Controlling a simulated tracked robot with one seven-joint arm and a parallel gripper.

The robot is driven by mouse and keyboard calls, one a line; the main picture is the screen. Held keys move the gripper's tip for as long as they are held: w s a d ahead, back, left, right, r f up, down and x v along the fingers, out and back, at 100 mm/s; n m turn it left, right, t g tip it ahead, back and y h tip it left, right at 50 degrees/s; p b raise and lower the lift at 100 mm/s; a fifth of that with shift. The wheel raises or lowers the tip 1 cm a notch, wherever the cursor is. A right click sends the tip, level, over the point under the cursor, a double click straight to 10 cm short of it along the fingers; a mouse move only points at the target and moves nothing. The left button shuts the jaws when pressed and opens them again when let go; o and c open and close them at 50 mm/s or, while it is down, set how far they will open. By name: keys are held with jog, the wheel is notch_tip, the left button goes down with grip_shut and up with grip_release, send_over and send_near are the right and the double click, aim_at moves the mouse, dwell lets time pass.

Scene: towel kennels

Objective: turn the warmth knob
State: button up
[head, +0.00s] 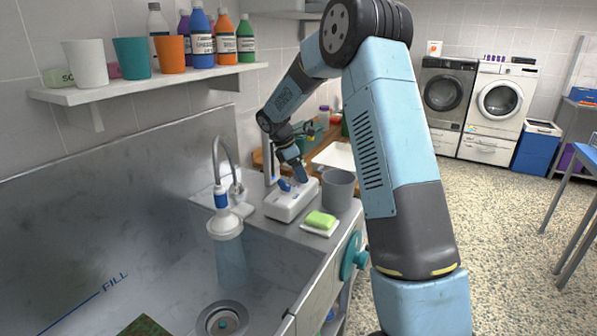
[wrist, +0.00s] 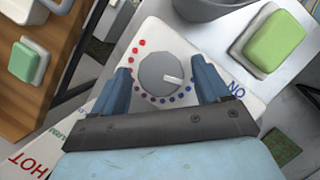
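The warmth knob (wrist: 160,74) is a round grey dial on a white panel (wrist: 110,103). Its white pointer mark faces right and slightly down in the wrist view. Red dots lie along its left side, blue dots below and right; HOT and ON are printed on the panel. My gripper (wrist: 163,66) is open, with one blue finger on each side of the knob; I cannot tell whether they touch it. In the head view the white control box (head: 288,204) stands on the counter beside the sink, with my gripper (head: 295,182) over it, hiding the knob.
A grey cup (head: 339,188) stands close right of the box. A green sponge (head: 320,219) lies on a white dish in front. The tap (head: 222,170) and sink (head: 180,283) are to the left. A teal wheel (head: 350,256) sticks out of the counter front.

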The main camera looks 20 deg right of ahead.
jog(key=c, duration=1)
jog(key=shift+o, duration=0.2)
jog(key=shift+m, duration=0.4)
jog(key=m+g, duration=0.1)
jog(key=m, duration=0.2)
jog(key=shift+w, duration=0.15)
jog(key=m+g, duration=0.1)
jog(key=m, duration=0.1)
jog(key=m+y, duration=0.1)
jog(key=m, duration=0.1)
jog(key=shift+w+m+g, duration=0.1)
jog(key=shift+m+g, duration=0.2)
jog(key=shift+g, duration=0.1)
jog(key=m, duration=0.2)
jog(key=m+g+y, duration=0.1)
jog(key=m, duration=0.1)
jog(key=shift+w+d+m, duration=0.1)
jog(key=shift+d+m, duration=0.05)
jog(key=shift+m, duration=0.15)
jog(key=m+y, duration=0.1)
jog(key=m, duration=0.1)
jog(key=m+y, duration=0.1)
jog(key=m, duration=0.1)
jog(key=shift+d+r+m+g, duration=0.1)
jog(key=shift+d+m+g, duration=0.05)
jog(key=shift+m+g, duration=0.15)
